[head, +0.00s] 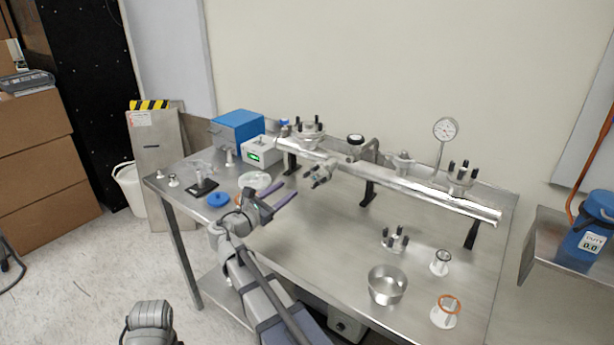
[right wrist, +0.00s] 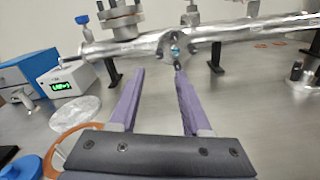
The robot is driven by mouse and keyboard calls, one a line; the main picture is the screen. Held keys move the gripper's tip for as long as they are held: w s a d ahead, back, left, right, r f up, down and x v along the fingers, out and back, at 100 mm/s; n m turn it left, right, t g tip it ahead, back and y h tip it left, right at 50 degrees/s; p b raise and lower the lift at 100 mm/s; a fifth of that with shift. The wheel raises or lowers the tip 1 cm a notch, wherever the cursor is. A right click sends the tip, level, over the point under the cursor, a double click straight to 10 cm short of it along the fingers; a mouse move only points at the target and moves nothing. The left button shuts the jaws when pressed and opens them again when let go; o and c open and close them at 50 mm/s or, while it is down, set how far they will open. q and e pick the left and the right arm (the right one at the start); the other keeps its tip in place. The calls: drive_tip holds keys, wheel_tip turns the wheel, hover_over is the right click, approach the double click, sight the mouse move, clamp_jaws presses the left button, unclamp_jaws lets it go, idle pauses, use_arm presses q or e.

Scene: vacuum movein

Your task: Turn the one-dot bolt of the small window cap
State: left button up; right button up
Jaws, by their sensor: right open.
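A metal pipe (head: 390,180) runs across the back of the steel table. A small cap with bolts (head: 319,174) sits on a short branch at the pipe's front left. In the right wrist view the small cap (right wrist: 174,47) lies just beyond the right-hand fingertip. Its dots are too small to read, so I cannot tell which bolt has one dot. My right gripper (head: 290,191) is open and empty, its purple fingers pointing towards the cap from the left front. The fingers (right wrist: 160,72) appear apart from it. My left gripper is out of view.
A blue box (head: 237,130) and a white display box (head: 260,152) stand at the back left. A blue ring (head: 218,200) and a clear disc (head: 254,181) lie near my right arm. A metal bowl (head: 386,287) and loose fittings (head: 395,240) stand front right. The table's middle is clear.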

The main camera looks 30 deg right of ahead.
sight(304, 177)
drive_tip(key=shift+x, duration=3.9)
clamp_jaws()
